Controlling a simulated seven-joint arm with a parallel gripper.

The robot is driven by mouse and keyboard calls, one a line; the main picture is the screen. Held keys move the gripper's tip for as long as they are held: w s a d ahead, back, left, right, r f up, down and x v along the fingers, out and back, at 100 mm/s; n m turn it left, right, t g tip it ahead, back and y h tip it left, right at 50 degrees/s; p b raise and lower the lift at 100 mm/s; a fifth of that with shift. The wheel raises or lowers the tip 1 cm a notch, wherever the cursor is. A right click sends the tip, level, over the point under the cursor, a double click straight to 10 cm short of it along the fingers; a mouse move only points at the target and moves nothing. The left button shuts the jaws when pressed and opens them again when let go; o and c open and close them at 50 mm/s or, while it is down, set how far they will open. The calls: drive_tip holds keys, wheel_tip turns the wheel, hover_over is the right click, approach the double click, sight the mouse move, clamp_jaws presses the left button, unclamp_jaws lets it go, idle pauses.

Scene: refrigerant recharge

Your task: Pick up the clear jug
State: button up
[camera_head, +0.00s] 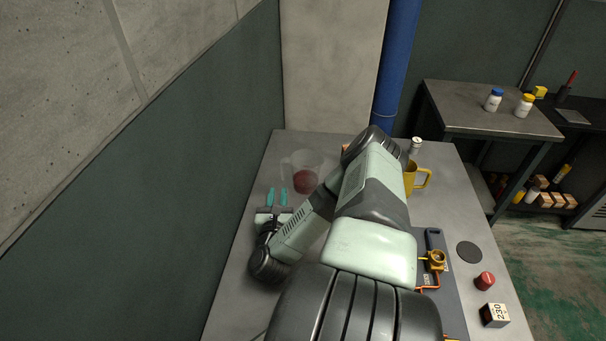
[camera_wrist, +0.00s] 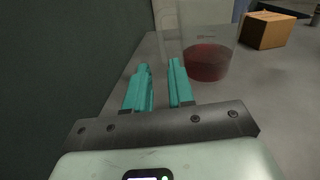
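The clear jug (camera_head: 306,181) stands upright on the table, with dark red liquid in its lower part. Its handle side faces left in the head view. In the wrist view the jug (camera_wrist: 207,62) is just beyond my fingers, to the right, with its pale handle (camera_wrist: 166,30) ahead of the fingertips. My gripper (camera_head: 277,190) has two teal fingers, apart with an empty gap between them. It is low over the table, on the near left side of the jug. In the wrist view the gripper (camera_wrist: 159,67) points toward the handle; contact does not show.
A dark wall runs close along the table's left edge. A cardboard box (camera_wrist: 262,30) stands beyond the jug at right. My arm covers the table's middle. A yellow mug (camera_head: 411,180), red-topped item (camera_head: 485,281) and number block (camera_head: 494,315) are on the right.

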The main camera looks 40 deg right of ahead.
sight(282, 173)
drive_tip(key=x, duration=1)
drive_tip(key=shift+d+r, duration=0.15)
drive_tip(key=shift+d, duration=0.05)
drive_tip(key=shift+c, duration=0.4)
clamp_jaws()
